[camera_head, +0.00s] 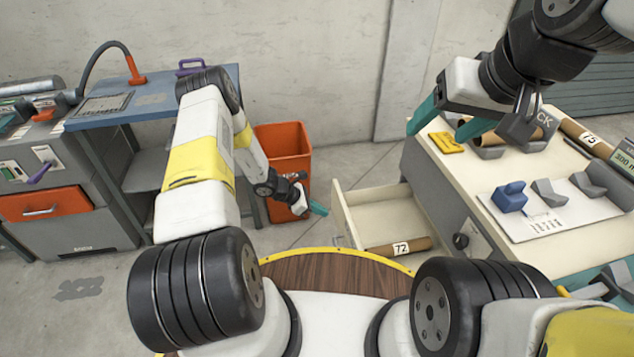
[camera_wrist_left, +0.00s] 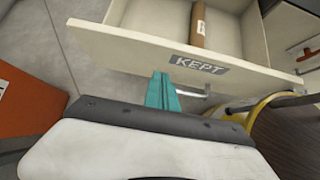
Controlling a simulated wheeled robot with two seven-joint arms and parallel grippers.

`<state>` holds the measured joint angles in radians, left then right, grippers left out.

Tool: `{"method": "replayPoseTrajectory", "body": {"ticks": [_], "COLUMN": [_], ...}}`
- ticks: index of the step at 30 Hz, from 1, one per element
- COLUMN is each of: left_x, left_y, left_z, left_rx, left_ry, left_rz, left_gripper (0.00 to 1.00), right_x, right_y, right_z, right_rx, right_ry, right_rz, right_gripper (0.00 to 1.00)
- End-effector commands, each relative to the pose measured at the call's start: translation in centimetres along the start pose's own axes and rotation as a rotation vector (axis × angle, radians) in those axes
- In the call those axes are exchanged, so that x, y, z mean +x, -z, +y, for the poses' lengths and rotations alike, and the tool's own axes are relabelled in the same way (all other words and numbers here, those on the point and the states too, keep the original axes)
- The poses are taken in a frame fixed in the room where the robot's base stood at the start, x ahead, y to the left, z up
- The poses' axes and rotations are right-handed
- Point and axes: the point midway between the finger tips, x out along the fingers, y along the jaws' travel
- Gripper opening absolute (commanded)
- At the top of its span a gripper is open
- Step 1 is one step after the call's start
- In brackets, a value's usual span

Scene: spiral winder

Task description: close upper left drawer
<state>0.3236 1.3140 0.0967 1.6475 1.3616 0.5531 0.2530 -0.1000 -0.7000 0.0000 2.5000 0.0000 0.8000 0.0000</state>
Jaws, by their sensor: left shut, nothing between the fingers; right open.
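The upper left drawer (camera_head: 349,222) is pulled out from the left side of the cream-topped bench. Its front panel (camera_wrist_left: 125,48), with a KEPT label and a handle (camera_wrist_left: 195,92) below, faces my left gripper in the left wrist view. A brown tube (camera_head: 399,247) marked 72 lies in the drawer; it also shows in the left wrist view (camera_wrist_left: 198,25). My left gripper (camera_head: 319,209) is shut and empty just outside the front panel, fingertips near the label and handle; I cannot tell if they touch. My right gripper (camera_head: 449,122) is open and empty above the bench top.
An orange bin (camera_head: 290,150) stands behind my left gripper. The bench top (camera_head: 470,180) holds a yellow piece (camera_head: 446,143), a blue block (camera_head: 510,196), grey rests and tubes. A grey cabinet with an orange drawer (camera_head: 45,204) stands at left.

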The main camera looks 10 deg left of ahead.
Motion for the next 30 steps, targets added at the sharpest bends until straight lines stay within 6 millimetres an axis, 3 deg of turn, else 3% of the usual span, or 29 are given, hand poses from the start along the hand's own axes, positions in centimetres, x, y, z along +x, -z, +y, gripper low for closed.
{"method": "replayPoseTrajectory", "body": {"ticks": [3, 10, 30], "left_x": [2.6, 4.8, 5.8], "left_y": [0.0, -2.2, -3.3], "left_z": [-0.1, 0.0, 0.0], "left_rx": [0.002, 0.002, 0.002], "left_ry": [0.003, 0.0, 0.0], "left_rz": [0.0, 0.001, 0.0], "left_gripper": [0.0, 0.0, 0.0], "right_x": [0.0, 0.0, 0.0], "right_y": [0.0, 0.0, 0.0], "right_z": [0.0, 0.0, 0.0], "right_rx": [0.0, 0.0, 0.0], "right_ry": [0.0, 0.0, 0.0], "right_rz": [0.0, 0.0, 0.0], "right_gripper": [0.66, 0.66, 0.66]}}
